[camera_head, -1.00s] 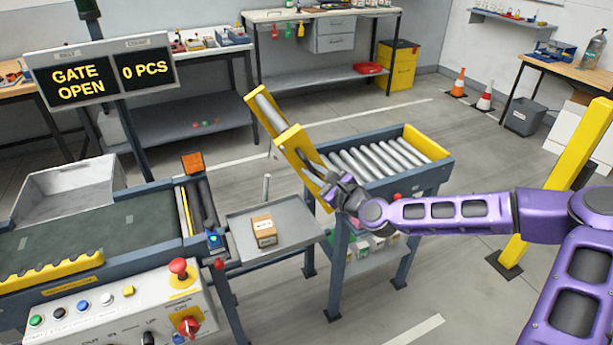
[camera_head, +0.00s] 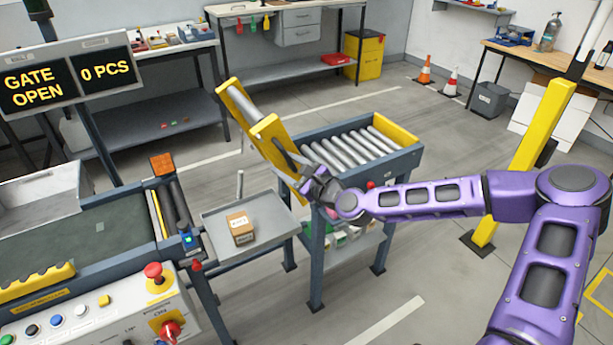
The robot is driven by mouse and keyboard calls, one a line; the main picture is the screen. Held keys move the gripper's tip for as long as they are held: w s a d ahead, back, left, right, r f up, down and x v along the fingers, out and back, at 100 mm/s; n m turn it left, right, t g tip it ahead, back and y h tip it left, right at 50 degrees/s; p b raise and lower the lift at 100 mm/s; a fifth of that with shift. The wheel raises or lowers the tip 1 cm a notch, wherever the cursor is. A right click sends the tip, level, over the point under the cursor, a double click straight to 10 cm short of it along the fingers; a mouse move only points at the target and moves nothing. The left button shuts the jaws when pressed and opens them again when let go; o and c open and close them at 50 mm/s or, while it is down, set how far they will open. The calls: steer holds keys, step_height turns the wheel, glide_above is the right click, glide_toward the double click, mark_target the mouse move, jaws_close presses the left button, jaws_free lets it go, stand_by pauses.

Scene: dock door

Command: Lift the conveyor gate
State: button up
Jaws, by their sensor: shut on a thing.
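The conveyor gate (camera_head: 273,137) is a yellow-sided section with grey rollers. It stands tilted up, its free end toward the upper left, at the left end of the roller conveyor (camera_head: 312,133). My gripper (camera_head: 309,184) is at the near side of the gate, low on it, and is shut on part of it. The exact grip point is small and partly hidden by the gripper itself. The display (camera_head: 66,75) reads "GATE OPEN" and "0 PCS".
A grey tray (camera_head: 270,212) with a small cardboard box (camera_head: 240,228) sits between the belt conveyor (camera_head: 75,235) and the roller conveyor. A control panel (camera_head: 90,315) is at the lower left. A yellow post (camera_head: 525,160) stands behind my arm. Floor is clear at front centre.

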steer(key=v, duration=1.6)
steer(key=shift+s+d, duration=0.2)
steer(key=shift+s, duration=0.15)
